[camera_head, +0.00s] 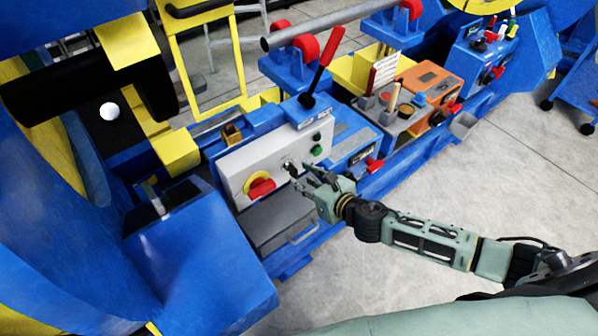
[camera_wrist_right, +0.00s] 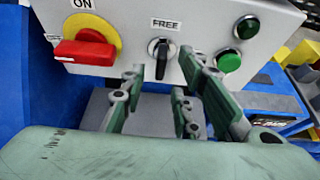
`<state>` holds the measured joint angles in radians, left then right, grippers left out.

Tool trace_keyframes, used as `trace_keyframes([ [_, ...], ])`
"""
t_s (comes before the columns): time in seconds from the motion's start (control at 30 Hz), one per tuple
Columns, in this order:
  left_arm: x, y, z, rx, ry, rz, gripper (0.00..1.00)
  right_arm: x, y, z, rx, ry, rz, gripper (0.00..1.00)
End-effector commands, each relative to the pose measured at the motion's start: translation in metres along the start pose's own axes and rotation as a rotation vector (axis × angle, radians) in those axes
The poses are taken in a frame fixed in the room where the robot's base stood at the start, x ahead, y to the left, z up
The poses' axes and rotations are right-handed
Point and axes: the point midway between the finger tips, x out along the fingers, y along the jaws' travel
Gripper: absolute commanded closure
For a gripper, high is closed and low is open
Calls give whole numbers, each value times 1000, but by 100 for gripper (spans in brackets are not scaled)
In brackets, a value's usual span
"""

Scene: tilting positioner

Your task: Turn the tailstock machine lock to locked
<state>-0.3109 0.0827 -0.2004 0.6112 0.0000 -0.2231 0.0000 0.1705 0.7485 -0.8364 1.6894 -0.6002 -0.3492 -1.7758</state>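The tailstock lock is a black rotary knob (camera_wrist_right: 159,57) on a grey control panel (camera_wrist_right: 201,15), under a label reading FREE (camera_wrist_right: 165,23). Its pointer mark is roughly upright, towards the label. In the head view the knob (camera_head: 290,165) sits mid-panel, partly covered by my fingers. My right gripper (camera_head: 314,177) is open in front of the panel; in the right wrist view its green fingers (camera_wrist_right: 163,85) are spread below and around the knob's lower end. I cannot tell whether they touch it. My left gripper is not in view.
A red switch on a yellow disc (camera_wrist_right: 85,48), marked ON, is left of the knob. Green buttons (camera_wrist_right: 228,62) are to its right. A red-handled lever (camera_head: 323,60) rises above the panel. A grey drawer box (camera_head: 283,222) lies below. Open floor (camera_head: 350,270) is in front.

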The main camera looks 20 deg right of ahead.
Motion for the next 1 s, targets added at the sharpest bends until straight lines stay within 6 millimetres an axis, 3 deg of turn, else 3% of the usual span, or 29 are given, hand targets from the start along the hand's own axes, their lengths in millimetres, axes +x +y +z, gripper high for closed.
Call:
trace_keyframes([
  [0.23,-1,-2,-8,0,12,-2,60,32,0,0,4,0,0,71],
  [0.4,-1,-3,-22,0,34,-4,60,39,0,0,4,0,0,71],
  [0.63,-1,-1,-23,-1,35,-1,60,39,0,0,4,0,0,71],
  [1.0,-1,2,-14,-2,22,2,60,39,0,0,4,1,0,100],
])
